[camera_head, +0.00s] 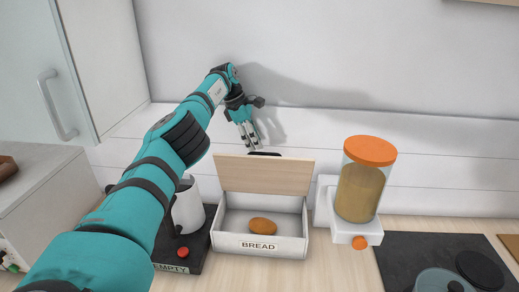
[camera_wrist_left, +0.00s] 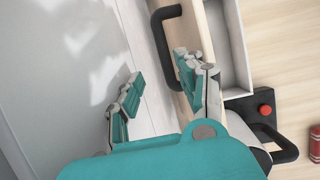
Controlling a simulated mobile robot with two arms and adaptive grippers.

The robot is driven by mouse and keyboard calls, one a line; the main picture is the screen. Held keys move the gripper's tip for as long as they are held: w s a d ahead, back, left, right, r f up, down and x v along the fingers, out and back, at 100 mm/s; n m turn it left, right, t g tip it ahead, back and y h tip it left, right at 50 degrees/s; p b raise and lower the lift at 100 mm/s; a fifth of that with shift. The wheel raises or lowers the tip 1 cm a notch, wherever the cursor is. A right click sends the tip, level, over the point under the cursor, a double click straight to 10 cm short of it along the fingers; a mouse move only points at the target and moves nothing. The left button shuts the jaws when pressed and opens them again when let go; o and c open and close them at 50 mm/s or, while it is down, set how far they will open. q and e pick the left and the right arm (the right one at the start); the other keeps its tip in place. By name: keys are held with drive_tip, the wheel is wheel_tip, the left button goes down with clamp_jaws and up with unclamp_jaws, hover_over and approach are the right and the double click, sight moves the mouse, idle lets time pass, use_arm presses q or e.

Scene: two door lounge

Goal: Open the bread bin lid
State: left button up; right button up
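The white bread bin (camera_head: 288,247), labelled BREAD, stands on the counter with its wooden lid (camera_head: 266,174) tilted up and back. A brown loaf (camera_head: 263,225) lies inside. The lid's black handle (camera_head: 265,154) shows at its top edge, and as a black loop in the left wrist view (camera_wrist_left: 161,38). My left gripper (camera_head: 250,143) is behind and above the lid's top left, close to the handle. In the wrist view its fingers (camera_wrist_left: 160,72) are spread with nothing between them. One finger overlaps the handle's end; I cannot tell if they touch. My right gripper is not in view.
A dispenser with an orange cap (camera_head: 370,151) stands right of the bin. A black machine base marked EMPTY (camera_head: 195,250) stands left, partly behind my arm. A dark hob with a pot (camera_head: 442,281) is at the lower right. The white wall is close behind the gripper.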

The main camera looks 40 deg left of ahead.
use_arm(q)
drive_tip(key=shift+v, duration=1.15)
drive_tip(key=shift+f, duration=0.1)
